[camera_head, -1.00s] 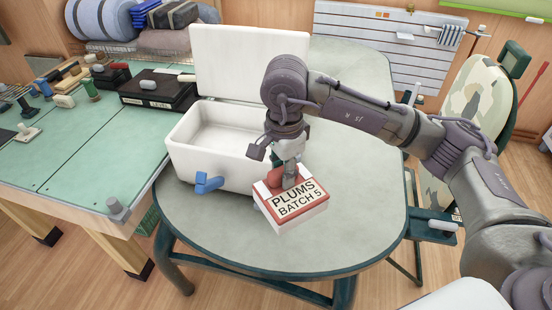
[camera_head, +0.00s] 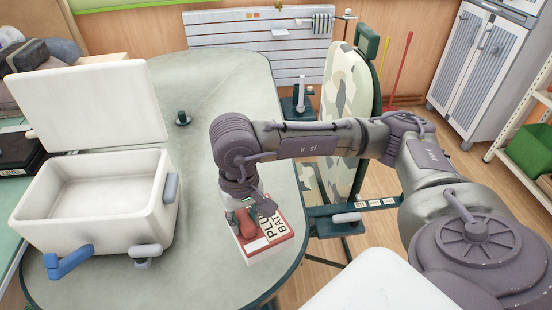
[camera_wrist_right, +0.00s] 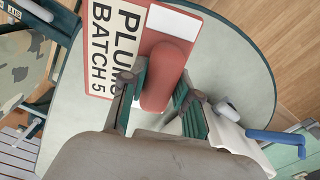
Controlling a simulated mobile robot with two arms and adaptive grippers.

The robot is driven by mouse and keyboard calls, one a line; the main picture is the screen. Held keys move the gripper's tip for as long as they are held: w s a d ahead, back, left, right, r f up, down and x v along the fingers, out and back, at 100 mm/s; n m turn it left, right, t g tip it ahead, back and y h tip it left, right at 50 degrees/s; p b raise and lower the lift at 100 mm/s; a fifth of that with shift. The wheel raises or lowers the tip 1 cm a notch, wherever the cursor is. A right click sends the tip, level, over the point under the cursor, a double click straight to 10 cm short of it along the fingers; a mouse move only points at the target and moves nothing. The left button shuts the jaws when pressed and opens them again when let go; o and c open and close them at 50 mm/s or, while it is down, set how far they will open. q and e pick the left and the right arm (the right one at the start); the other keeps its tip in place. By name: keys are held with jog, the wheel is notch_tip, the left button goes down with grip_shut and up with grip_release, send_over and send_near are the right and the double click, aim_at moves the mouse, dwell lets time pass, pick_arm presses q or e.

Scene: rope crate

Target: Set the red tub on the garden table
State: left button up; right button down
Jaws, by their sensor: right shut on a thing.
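The tub (camera_head: 278,240) has a red lid with a black-on-white "PLUMS BATCH 5" label, pale sides and a red handle. My right gripper (camera_head: 248,213) is shut on the handle from above. In the right wrist view, its fingers (camera_wrist_right: 160,92) stand on either side of the handle, above the lid (camera_wrist_right: 103,45). The tub is over the near right part of the grey-green garden table (camera_head: 222,85), close to its rim. I cannot tell whether its base touches the tabletop. My left gripper is out of view.
An open, empty white cooler (camera_head: 105,235) with a blue latch stands on the table's left. A small dark knob (camera_head: 182,118) is farther back. A camouflage-patterned chair (camera_head: 340,120) stands against the table's right side. Bare tabletop lies between cooler and tub.

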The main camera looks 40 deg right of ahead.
jog(key=w+d+m, duration=0.1)
jog(key=w+f+m, duration=0.1)
jog(key=m, duration=0.1)
jog(key=shift+w+d, duration=0.35)
jog(key=w+m, duration=0.1)
jog(key=w+d+f+m, duration=0.1)
jog(key=m, duration=0.1)
jog(key=shift+w, duration=0.15)
jog(key=w+d+f+m+b, duration=0.1)
jog(key=w+d+f+m, duration=0.2)
jog(key=f+m, duration=0.1)
jog(key=w+d+f+m+b, duration=0.2)
jog(key=w+d+f+m, duration=0.1)
jog(key=m, duration=0.4)
jog(key=w+d+f+m+b, duration=0.2)
jog(key=w+d+f+m, duration=0.1)
jog(key=d+f+m, duration=0.1)
jog(key=shift+f+m, duration=0.65)
jog(key=shift+m, duration=0.45)
pick_arm(q)
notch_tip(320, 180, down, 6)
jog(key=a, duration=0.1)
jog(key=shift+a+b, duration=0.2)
jog(key=shift+b, duration=0.1)
pick_arm(e)
jog(key=shift+f, duration=0.4)
